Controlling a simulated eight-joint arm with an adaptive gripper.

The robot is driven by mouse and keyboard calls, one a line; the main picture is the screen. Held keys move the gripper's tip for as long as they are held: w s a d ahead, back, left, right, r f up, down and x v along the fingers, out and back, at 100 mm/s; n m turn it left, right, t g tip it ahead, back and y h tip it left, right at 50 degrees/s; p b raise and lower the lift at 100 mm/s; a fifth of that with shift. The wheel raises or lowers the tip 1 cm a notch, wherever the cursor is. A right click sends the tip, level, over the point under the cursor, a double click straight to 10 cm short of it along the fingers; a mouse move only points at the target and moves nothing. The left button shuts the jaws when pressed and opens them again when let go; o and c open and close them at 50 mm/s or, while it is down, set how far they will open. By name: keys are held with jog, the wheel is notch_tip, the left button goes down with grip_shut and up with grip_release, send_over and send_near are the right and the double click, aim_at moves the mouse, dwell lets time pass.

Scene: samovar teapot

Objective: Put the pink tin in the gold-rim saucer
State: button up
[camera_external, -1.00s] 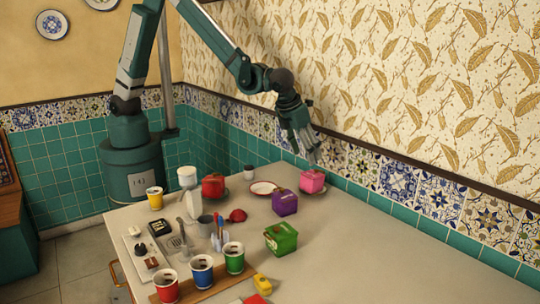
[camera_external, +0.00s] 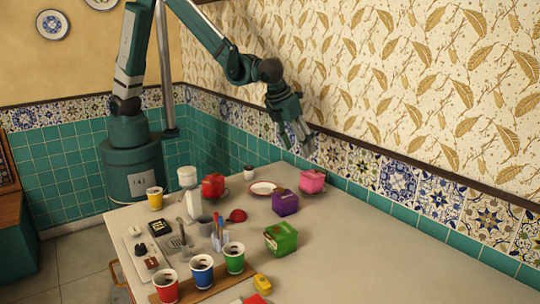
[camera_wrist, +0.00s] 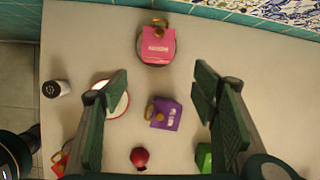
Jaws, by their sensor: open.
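The pink tin (camera_external: 312,181) stands at the back of the table, near the tiled wall. In the wrist view the pink tin (camera_wrist: 158,44) rests on a darker round dish (camera_wrist: 142,59). An empty white saucer (camera_external: 264,188) lies to its left; its rim looks reddish in the wrist view (camera_wrist: 124,104), and I cannot make out a clear gold rim on any dish. My gripper (camera_external: 302,147) is open and empty, above the table's back edge. In the wrist view its fingers (camera_wrist: 160,73) are spread, with the pink tin beyond them and the left finger partly covering the white saucer.
A purple tin (camera_external: 285,203) stands in front of the pink tin. A red tin (camera_external: 213,187) sits left of the saucer, and a green tin (camera_external: 281,239) nearer the front. Several cups crowd the front left. The table's right side is clear.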

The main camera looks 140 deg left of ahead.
jog(key=s+d+r+n+t, duration=0.1)
jog(key=s+d+r+n, duration=0.1)
jog(key=d+r, duration=0.45)
jog(key=s+d+r+n+t+h, duration=0.1)
jog(key=s+d+r+n, duration=0.2)
jog(key=d, duration=0.6)
jog(key=s+d+r+n+t, duration=0.15)
jog(key=d+r, duration=0.25)
jog(key=d, duration=0.4)
jog(key=s+d+r+n+t+h, duration=0.1)
jog(key=s+d+n+t+h, duration=0.2)
jog(key=s+d+n, duration=0.7)
jog(key=s+d, duration=0.8)
jog(key=d, duration=0.3)
jog(key=shift+s+r, duration=0.15)
jog(key=shift+r, duration=0.25)
